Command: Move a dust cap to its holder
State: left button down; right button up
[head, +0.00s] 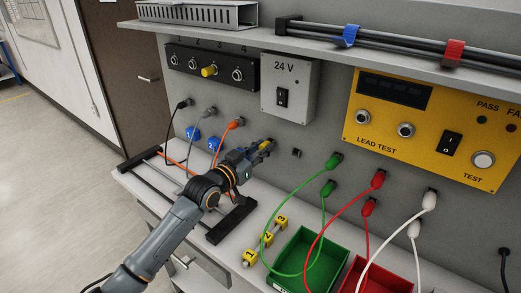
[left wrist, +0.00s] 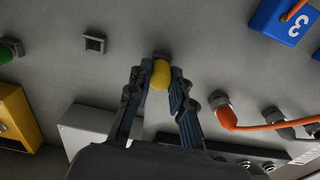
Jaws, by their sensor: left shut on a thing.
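My left gripper (head: 256,151) is at the grey back panel, shut on a yellow dust cap (head: 266,145). In the left wrist view the cap (left wrist: 161,74) sits between the two fingers of the gripper (left wrist: 160,88). A small grey piece on the panel (left wrist: 161,55) shows just behind the cap, mostly hidden by it; I cannot tell whether the cap touches it. An empty square holder (head: 296,152) is on the panel to the right of the gripper; it also shows in the left wrist view (left wrist: 94,43). Another yellow cap (head: 209,71) covers socket 3. My right gripper is out of view.
Orange (head: 238,123) and grey cable plugs are close left of the gripper, with blue tags (head: 193,133). A green plug (head: 334,160) is to the right. Below are yellow numbered pieces (head: 267,238), a green bin (head: 310,238) and a black rack (head: 232,220). A 24 V box (head: 291,85) is above.

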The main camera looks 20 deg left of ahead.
pick_arm(q)
jog(key=shift+w+d, duration=0.15)
jog(key=shift+w, duration=0.25)
jog(key=c, duration=1.1)
grip_release()
